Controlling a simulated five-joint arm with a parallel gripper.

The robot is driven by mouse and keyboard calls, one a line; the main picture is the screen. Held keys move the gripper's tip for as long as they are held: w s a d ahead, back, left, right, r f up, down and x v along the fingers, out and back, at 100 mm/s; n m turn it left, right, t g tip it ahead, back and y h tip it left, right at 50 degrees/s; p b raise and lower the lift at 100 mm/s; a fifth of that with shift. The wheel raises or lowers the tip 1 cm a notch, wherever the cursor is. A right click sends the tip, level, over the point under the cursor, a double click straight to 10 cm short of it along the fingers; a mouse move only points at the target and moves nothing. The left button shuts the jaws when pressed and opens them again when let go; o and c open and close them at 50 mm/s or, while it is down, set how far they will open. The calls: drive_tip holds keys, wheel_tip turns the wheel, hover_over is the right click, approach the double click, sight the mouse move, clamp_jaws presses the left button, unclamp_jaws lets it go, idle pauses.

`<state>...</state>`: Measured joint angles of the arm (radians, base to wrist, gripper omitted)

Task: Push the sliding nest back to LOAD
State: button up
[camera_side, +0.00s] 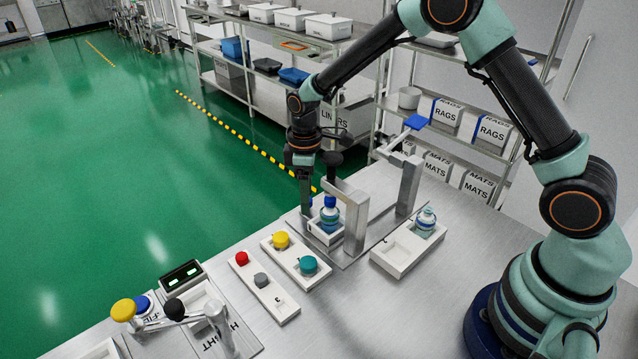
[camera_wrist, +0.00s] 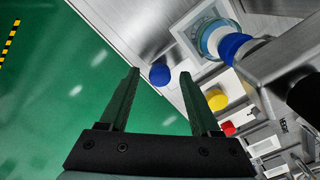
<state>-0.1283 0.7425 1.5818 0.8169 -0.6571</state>
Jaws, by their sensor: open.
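In the wrist view the nest (camera_wrist: 184,32) shows around the base of the bottle (camera_wrist: 214,38). A round blue knob (camera_wrist: 160,73) appears between my fingertips, at the near side of the nest. My gripper (camera_wrist: 159,73) is open with nothing clamped. In the side view my gripper (camera_side: 305,208) points down just left of the nest; whether it touches the knob or nest I cannot tell. No LOAD mark is legible.
A lever with a blue handle (camera_side: 416,122) stands behind the nest. A white two-pocket tray (camera_side: 385,262) holds another bottle (camera_side: 426,218) to the right. Blocks with yellow and teal buttons (camera_side: 308,264) and red and grey buttons (camera_side: 261,280) lie in front. Bare metal table (camera_side: 400,310) lies front right.

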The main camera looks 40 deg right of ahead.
drive_tip(key=shift+c, duration=0.3)
clamp_jaws()
idle(1.2)
